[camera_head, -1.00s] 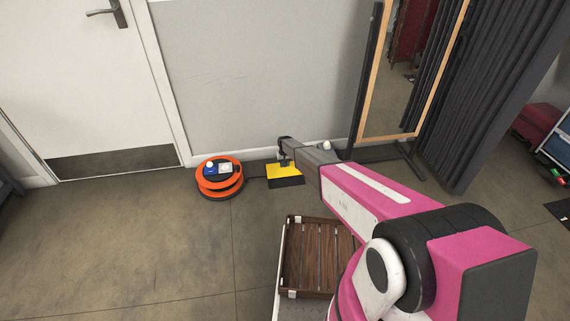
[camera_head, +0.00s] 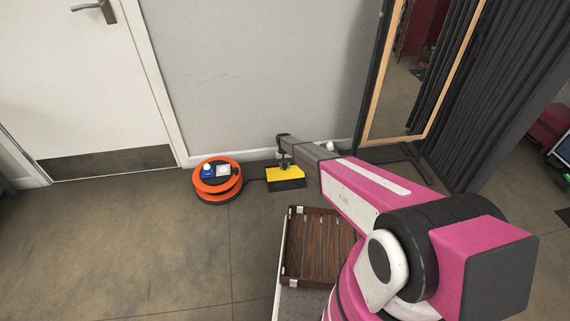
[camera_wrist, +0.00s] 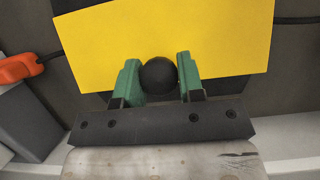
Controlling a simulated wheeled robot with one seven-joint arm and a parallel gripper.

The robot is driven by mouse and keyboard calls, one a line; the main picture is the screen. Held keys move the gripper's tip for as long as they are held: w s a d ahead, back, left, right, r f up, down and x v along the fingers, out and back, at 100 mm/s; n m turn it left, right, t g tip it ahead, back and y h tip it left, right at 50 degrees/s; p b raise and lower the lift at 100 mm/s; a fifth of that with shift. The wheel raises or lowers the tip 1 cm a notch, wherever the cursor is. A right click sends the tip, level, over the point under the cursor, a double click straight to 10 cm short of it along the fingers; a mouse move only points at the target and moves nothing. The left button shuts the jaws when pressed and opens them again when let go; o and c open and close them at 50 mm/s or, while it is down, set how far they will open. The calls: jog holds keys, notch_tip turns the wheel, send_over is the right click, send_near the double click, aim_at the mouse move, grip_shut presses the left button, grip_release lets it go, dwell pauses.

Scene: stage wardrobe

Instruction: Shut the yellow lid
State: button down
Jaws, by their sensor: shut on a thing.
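The yellow lid (camera_head: 285,174) lies over a small black box (camera_head: 288,185) on the floor by the wall. In the wrist view the lid (camera_wrist: 225,35) fills the upper middle, with a round black knob (camera_wrist: 160,77) near its lower edge. My gripper (camera_wrist: 157,62) has its green fingers on either side of the knob, shut on it. Dark parts show past the lid's edges at upper left and lower right. In the head view my gripper (camera_head: 285,162) is over the lid's far side. Whether the lid sits flush on the box cannot be told.
A wooden slatted crate (camera_head: 319,247) is nearer me. The wall (camera_head: 250,75) is close behind, and a framed mirror (camera_head: 410,85) stands at right. Floor at left is clear.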

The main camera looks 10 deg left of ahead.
jog(key=shift+w+a+f, duration=0.15)
jog(key=shift+w+f, duration=0.3)
jog(key=shift+f, duration=0.35)
jog(key=shift+w, duration=0.15)
jog(key=c, duration=0.8)
grip_release()
jog(key=shift+o, duration=0.2)
jog(key=shift+r, duration=0.1)
jog(key=v, duration=1)
jog(key=shift+r, duration=0.3)
